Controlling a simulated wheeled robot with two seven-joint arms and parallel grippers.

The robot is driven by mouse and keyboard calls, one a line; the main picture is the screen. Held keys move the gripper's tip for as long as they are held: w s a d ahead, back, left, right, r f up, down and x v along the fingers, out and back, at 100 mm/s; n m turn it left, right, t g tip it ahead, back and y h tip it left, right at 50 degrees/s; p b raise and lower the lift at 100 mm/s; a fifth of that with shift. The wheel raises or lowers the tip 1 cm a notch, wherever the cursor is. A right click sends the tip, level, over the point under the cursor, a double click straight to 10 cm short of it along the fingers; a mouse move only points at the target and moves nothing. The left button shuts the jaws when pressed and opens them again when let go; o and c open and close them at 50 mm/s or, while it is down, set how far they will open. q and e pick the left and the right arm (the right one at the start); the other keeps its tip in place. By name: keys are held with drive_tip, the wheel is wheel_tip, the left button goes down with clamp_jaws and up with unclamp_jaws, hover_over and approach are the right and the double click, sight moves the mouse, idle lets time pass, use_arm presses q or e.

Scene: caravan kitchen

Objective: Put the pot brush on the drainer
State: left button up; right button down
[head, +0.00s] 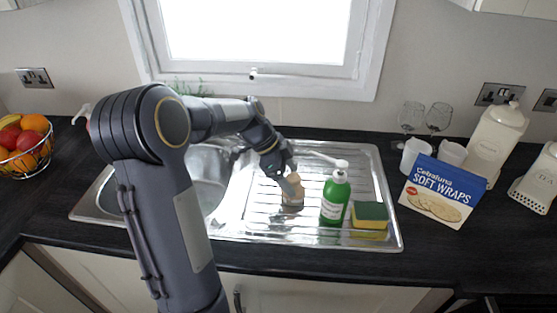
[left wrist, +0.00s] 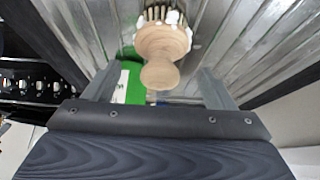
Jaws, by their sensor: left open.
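The pot brush (head: 292,201) is a small pale wooden brush on the ribbed metal drainer (head: 258,216), left of the green soap bottle. In the left wrist view the brush (left wrist: 163,45) has its round knob towards me and its bristles, with white flecks, towards the drainer (left wrist: 215,45). My left gripper (head: 288,181) is just above the brush and partly hides it in the head view. Its fingers (left wrist: 158,88) are open, one each side of the knob, with gaps visible. My right gripper is not in view.
A green soap bottle (head: 335,197) and a yellow-green sponge (head: 370,215) stand right of the brush. The sink bowl (head: 205,165) is to the left, partly behind my arm. A wraps box (head: 442,191), glasses (head: 438,117) and a fruit bowl (head: 25,146) are on the worktop.

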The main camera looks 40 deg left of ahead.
use_arm(q)
drive_tip(key=v, duration=0.8)
drive_tip(key=s+d+r+n+t, duration=0.1)
drive_tip(key=s+d+r+n, duration=0.1)
drive_tip(key=s+d+n, duration=0.5)
drive_tip(key=s+d+f+n, duration=0.2)
drive_tip(key=s+d+n, duration=0.1)
drive_tip(key=s+d, duration=0.2)
drive_tip(key=s+d+f+n+t+y, duration=0.1)
drive_tip(key=s+d+f+n, duration=0.2)
drive_tip(key=s, duration=0.6)
drive_tip(key=shift+s+d+f, duration=0.2)
drive_tip(key=shift+d+f, duration=0.15)
drive_tip(key=shift+d, duration=0.7)
